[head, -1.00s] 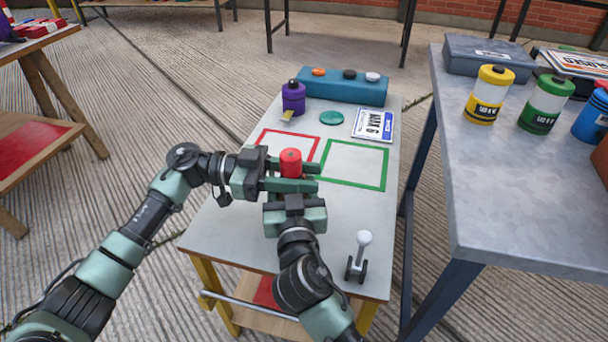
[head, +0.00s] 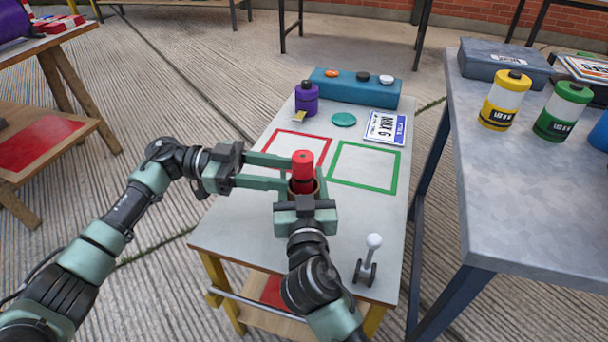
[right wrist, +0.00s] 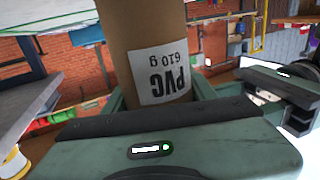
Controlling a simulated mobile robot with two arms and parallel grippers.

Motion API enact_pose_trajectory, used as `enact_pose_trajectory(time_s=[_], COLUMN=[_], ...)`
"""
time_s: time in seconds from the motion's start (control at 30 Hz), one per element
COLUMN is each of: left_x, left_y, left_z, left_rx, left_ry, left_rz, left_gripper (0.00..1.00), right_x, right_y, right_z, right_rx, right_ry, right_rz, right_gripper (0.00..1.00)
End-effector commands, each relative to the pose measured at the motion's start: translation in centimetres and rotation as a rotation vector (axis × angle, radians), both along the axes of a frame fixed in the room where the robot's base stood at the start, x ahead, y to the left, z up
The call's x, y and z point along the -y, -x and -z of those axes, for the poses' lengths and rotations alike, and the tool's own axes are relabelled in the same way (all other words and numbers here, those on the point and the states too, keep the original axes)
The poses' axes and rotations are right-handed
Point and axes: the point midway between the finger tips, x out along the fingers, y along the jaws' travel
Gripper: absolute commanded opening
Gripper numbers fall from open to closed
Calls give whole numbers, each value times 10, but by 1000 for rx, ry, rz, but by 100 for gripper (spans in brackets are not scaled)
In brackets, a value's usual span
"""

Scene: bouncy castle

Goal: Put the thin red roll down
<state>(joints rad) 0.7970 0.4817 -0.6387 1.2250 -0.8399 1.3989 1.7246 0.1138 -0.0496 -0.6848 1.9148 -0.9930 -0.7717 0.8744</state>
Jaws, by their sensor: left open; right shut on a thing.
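The thin red roll (head: 302,163) stands upright over the near part of the small white table. Its lower part is darker red and sits within the rim of a brown cardboard tube (right wrist: 155,50). My right gripper (head: 303,193) is shut on that tube, which carries a white PVC 610 g label in the right wrist view. My left gripper (head: 285,173) is open, its fingers pointing right at the roll's left side. How deep the roll sits in the tube, and whether the tube touches the table, I cannot tell.
The white table (head: 245,225) has a red outlined square (head: 326,150) and a green outlined square (head: 363,190), both empty. Behind them stand a purple bottle (head: 307,100), a green disc (head: 344,120), a plate card (head: 385,127) and a teal box (head: 350,88). A lever (head: 369,260) stands at front right.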

Motion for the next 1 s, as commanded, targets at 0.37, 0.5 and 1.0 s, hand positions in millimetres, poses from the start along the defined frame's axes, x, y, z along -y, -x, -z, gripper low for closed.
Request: enact_pose_trajectory(time_s=[0.37,0.5,1.0], left_x=[-45,-46,-45], left_y=[-8,-8,-8], left_z=[-1,-1,-1], left_rx=[0,0,0], left_ry=[0,1,1], left_rz=[0,1,1], left_gripper=[44,44,44], right_x=[0,0,0], right_y=[0,0,0], right_z=[-1,-1,0], right_rx=[1,1,1], right_ry=[0,0,0], right_rz=[0,0,0], right_gripper=[0,0,82])
